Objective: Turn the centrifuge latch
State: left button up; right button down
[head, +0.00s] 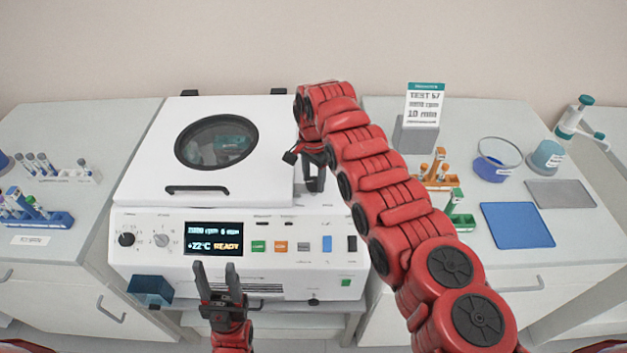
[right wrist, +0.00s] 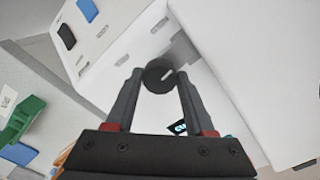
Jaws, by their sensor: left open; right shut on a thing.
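The white centrifuge (head: 255,240) stands in the middle with its lid (head: 265,125) down. In the right wrist view the latch (right wrist: 158,77) is a dark round knob with a pale mark line, on a stem rising from the white housing. My right gripper (right wrist: 157,80) has its fingers on either side of this knob and is shut on it. My left gripper (head: 216,270) is open and empty in front of the control panel.
The panel display (head: 213,238) reads READY. A blue box (head: 150,290) is at the front left. To the right are a timer sign (head: 424,105), an orange tube rack (head: 438,180) and a blue mat (head: 517,225). A blue tube rack (head: 40,215) stands at left.

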jog(key=n+b, duration=0.5)
jog(key=shift+f, duration=0.25)
jog(key=n+b, duration=0.1)
jog(key=n, duration=0.2)
jog(key=shift+r+b, duration=0.1)
jog(key=shift+b, duration=0.3)
jog(key=n, duration=0.3)
jog(key=shift+r+n+b, duration=0.15)
jog(key=shift+n+b, duration=0.15)
jog(key=shift+b, duration=0.1)
jog(key=n, duration=0.5)
jog(key=shift+d, duration=0.1)
jog(key=shift+n, duration=0.3)
jog(key=shift+c, duration=1.3)
grip_release()
